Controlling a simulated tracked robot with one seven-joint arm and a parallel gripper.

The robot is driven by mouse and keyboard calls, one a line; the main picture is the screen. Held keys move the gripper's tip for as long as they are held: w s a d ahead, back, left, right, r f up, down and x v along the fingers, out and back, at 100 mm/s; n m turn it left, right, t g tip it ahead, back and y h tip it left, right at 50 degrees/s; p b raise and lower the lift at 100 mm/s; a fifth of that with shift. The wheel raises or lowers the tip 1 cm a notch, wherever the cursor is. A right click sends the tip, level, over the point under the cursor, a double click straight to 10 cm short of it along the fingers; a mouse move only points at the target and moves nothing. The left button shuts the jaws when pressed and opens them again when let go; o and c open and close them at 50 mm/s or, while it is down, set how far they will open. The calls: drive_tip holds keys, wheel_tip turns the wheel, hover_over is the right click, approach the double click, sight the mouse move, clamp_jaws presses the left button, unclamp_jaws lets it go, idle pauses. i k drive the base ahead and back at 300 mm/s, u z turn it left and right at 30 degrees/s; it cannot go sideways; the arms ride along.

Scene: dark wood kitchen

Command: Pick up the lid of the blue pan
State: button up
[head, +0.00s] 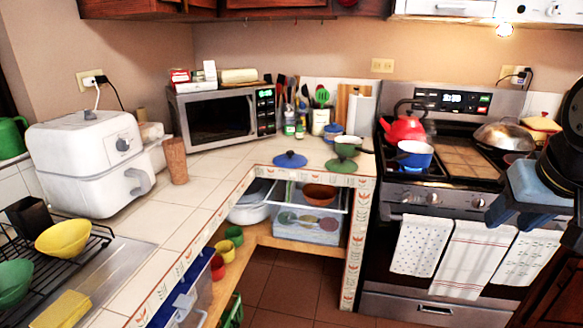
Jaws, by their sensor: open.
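A blue lid (290,159) with a small knob lies flat on the tiled counter, in front of the microwave. A blue pan (414,158) with a white inside stands uncovered on the left front of the stove. A green lid (341,166) lies on the counter to the right of the blue lid, near the edge. My gripper (532,226) is at the right of the head view, in front of the stove, open and apart from the lids.
A red kettle (405,128) stands behind the blue pan. A green pan (347,145) stands behind the green lid. The microwave (222,113) and white air fryer (88,160) stand to the left. The counter around the blue lid is mostly clear.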

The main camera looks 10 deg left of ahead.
sight(290, 159)
drive_tip(key=k, duration=0.95)
drive_tip(key=u, duration=0.25)
drive_tip(key=i, duration=0.6)
drive_tip(key=u, duration=0.75)
drive_tip(key=i, duration=1.4)
drive_tip(key=u, duration=0.15)
